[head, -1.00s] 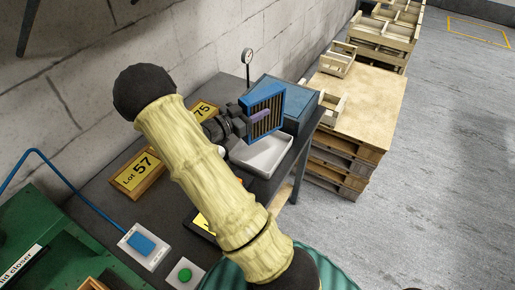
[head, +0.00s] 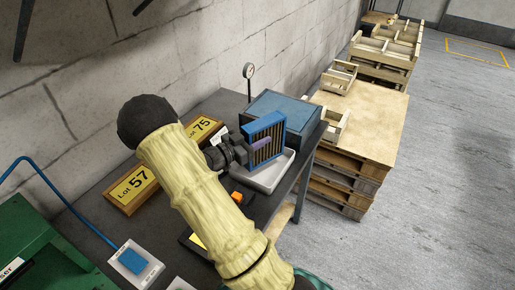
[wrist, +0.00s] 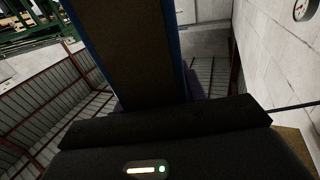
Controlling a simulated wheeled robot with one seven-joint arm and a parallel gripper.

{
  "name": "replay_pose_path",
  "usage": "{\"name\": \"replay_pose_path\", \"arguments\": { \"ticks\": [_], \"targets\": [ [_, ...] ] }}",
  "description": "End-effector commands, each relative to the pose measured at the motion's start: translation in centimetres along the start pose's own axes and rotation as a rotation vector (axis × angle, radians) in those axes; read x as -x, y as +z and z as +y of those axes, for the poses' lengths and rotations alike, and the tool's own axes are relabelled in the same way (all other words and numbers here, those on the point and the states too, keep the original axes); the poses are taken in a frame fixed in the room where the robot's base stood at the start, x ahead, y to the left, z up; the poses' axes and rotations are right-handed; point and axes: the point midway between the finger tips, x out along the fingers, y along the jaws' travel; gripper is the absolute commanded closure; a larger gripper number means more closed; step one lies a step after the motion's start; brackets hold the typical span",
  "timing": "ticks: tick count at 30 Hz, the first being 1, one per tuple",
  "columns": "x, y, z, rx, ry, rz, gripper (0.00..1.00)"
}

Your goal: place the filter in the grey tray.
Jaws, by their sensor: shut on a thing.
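The filter (head: 264,134) is a blue-framed panel with tan pleats, held upright. My gripper (head: 246,150) is shut on it; a purple part shows at the grip. The grey tray (head: 268,181) is a shallow, light grey tray on the dark bench. The filter stands over the tray's back part in the head view and hides some of it. I cannot tell whether the filter's lower edge touches the tray. In the wrist view, the filter (wrist: 135,60) rises large and dark in front of my gripper, with blue edges.
A blue box (head: 289,110) stands just behind the filter and tray. A gauge (head: 249,71) stands by the wall. Lot signs (head: 131,187) and a small orange item (head: 238,198) lie on the bench. Pallets with a wooden top (head: 372,115) stand at right, beyond the bench edge.

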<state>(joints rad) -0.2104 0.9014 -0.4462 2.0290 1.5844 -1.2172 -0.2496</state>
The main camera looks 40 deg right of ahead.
Motion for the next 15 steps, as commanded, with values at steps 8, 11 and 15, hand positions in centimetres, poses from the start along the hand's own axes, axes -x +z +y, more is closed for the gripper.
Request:
{"name": "replay_pose_path", "arguments": {
  "ticks": [8, 11, 15],
  "targets": [
    [0.0, 1.9, 0.0, 0.001, 0.0, 0.001, 0.86],
    [0.0, 3.2, 0.0, 0.001, 0.0, 0.001, 0.86],
    [0.0, 3.9, 0.0, 0.0, 0.0, 0.001, 0.86]
  ]
}}
